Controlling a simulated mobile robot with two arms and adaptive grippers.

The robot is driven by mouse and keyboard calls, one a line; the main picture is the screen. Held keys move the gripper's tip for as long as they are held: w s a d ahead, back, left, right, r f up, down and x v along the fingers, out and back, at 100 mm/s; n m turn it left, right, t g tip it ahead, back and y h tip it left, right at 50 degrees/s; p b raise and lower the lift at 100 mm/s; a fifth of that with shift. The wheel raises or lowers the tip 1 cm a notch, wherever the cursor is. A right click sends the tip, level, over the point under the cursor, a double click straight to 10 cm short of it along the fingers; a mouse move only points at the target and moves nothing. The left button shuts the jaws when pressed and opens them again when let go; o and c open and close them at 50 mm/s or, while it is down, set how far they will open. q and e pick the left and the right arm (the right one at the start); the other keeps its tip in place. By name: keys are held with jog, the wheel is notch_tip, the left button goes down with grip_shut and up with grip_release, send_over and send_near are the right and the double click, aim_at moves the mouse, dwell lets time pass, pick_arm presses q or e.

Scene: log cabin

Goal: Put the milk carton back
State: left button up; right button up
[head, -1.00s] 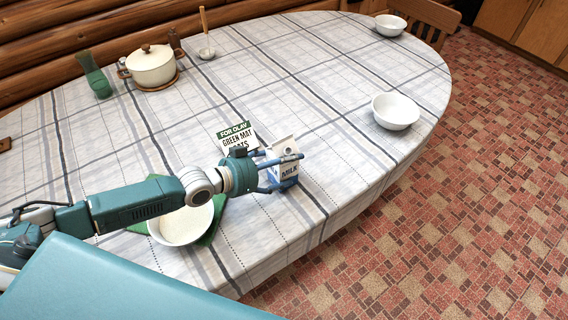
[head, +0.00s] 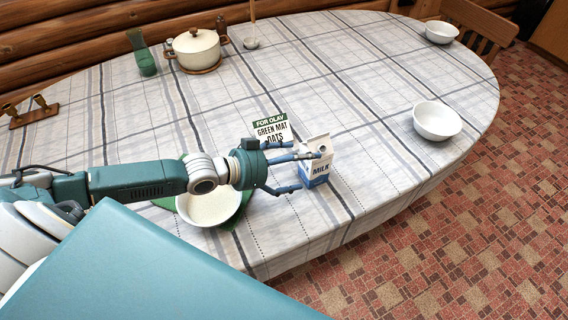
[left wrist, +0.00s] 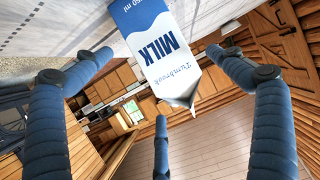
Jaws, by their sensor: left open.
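The milk carton (head: 318,173), white and blue with "MILK" on its side, stands upright on the tablecloth near the table's front edge. My left gripper (head: 303,172) is open just left of it, one fingertip overlapping the carton's upper part in the head view. In the left wrist view the carton (left wrist: 155,45) shows beyond the spread fingers (left wrist: 160,90), between the left and right ones; I cannot tell if any finger touches it. A sign (head: 272,130) reading "FOR OLAV GREEN MAT OATS" stands behind the gripper. My right gripper is not in view.
A filled bowl (head: 209,208) sits on a green mat (head: 166,203), partly under my left arm. Two white bowls (head: 437,120) (head: 441,32) stand to the right. A pot (head: 196,50) and a green vase-like object (head: 146,62) stand at the back. The table's middle is clear.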

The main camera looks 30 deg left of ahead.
pick_arm(q)
jog(key=v, duration=0.6)
dwell(0.4)
